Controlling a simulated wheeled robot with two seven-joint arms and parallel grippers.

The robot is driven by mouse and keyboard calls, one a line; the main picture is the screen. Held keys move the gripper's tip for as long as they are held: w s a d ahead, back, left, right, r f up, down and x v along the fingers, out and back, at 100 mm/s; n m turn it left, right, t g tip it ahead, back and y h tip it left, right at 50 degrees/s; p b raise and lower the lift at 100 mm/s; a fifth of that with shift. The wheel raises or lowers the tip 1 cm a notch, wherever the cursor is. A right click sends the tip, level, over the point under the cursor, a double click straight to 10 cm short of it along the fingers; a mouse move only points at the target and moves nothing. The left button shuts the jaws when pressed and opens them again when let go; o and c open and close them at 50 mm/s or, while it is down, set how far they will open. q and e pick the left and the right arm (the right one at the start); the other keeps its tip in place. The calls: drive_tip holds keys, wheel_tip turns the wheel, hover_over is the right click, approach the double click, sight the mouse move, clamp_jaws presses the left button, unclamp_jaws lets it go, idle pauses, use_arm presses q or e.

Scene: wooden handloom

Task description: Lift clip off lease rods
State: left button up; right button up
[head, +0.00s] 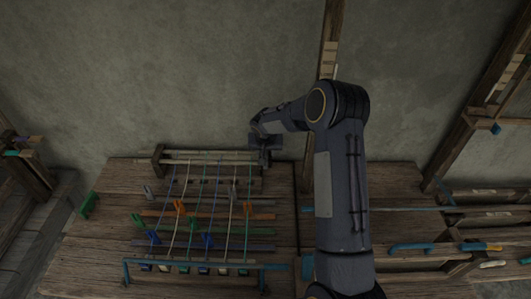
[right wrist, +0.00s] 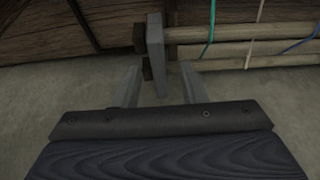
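The lease rods (right wrist: 225,34) are two pale wooden rods, one beside the other, with coloured threads over them; they also show at the back of the loom in the head view (head: 208,157). A grey clip (right wrist: 155,45) sits across the rods' end in the right wrist view. My right gripper (right wrist: 160,70) is open, with one fingertip on each side of the clip's near end and gaps visible on both sides. In the head view my right gripper (head: 265,143) is at the rods' right end, small and dark. My left gripper is not in view.
The wooden loom table (head: 120,180) carries coloured threads, flat sticks and several small clips. A blue bar (head: 190,265) runs along its front. A green piece (head: 88,205) is at the left edge. A wooden post (head: 331,50) stands right of my gripper.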

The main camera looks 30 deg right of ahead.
drive_tip(key=shift+f, duration=0.15)
drive_tip(key=shift+c, duration=0.9)
clamp_jaws()
